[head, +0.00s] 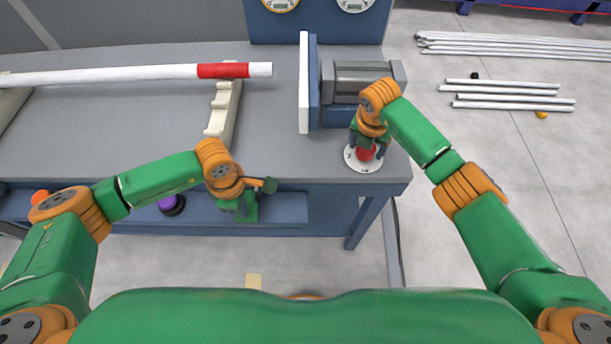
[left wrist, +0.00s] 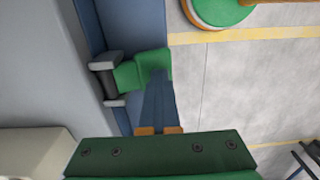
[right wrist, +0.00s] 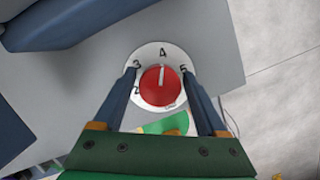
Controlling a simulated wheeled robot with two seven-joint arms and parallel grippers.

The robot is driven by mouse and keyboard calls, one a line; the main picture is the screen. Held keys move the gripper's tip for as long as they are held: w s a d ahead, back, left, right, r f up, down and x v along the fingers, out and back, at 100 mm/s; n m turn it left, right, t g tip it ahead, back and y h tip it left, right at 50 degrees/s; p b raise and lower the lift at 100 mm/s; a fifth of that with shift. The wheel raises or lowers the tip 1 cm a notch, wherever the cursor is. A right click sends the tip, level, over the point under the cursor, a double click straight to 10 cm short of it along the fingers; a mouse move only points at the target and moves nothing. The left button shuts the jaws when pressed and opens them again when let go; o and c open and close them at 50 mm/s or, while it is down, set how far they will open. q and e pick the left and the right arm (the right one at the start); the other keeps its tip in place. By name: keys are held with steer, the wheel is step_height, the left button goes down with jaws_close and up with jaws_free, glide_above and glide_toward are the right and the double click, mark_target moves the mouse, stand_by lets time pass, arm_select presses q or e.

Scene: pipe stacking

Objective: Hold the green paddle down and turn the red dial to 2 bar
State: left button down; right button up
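The red dial (right wrist: 151,88) sits on a round white scale plate (right wrist: 160,50) near the table's right front corner. Its white mark points close to 4. My right gripper (right wrist: 160,73) is open, with one finger on each side of the dial; contact with it is not clear. In the head view the dial (head: 365,154) shows below my right wrist. The green paddle (left wrist: 127,74) sticks out from a grey bracket on the table's front side. My left gripper (left wrist: 158,78) is shut, its fingertips over the paddle; whether it presses the paddle down I cannot tell.
A white pipe with a red band (head: 222,71) lies on a pale notched rest (head: 222,112) at the left. A grey machine with a white plate (head: 304,82) stands behind the dial. A purple knob (head: 171,204) is on the table front. Loose pipes (head: 510,103) lie on the floor.

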arm_select(q)
steer(key=shift+w, duration=0.1)
arm_select(e)
steer(key=shift+r, duration=0.1)
steer(key=c, duration=0.8)
steer(key=n+y, duration=0.1)
steer(key=n, duration=0.3)
steer(key=shift+w, duration=0.15)
steer(key=n, duration=0.3)
steer(key=shift+r+t+y, duration=0.1)
steer(key=shift+t+y, duration=0.2)
arm_select(q)
steer(key=shift+a, duration=0.1)
arm_select(e)
steer(key=shift+d+n+y, duration=0.1)
steer(key=shift+n+y, duration=0.2)
steer(key=shift+n, duration=1.4)
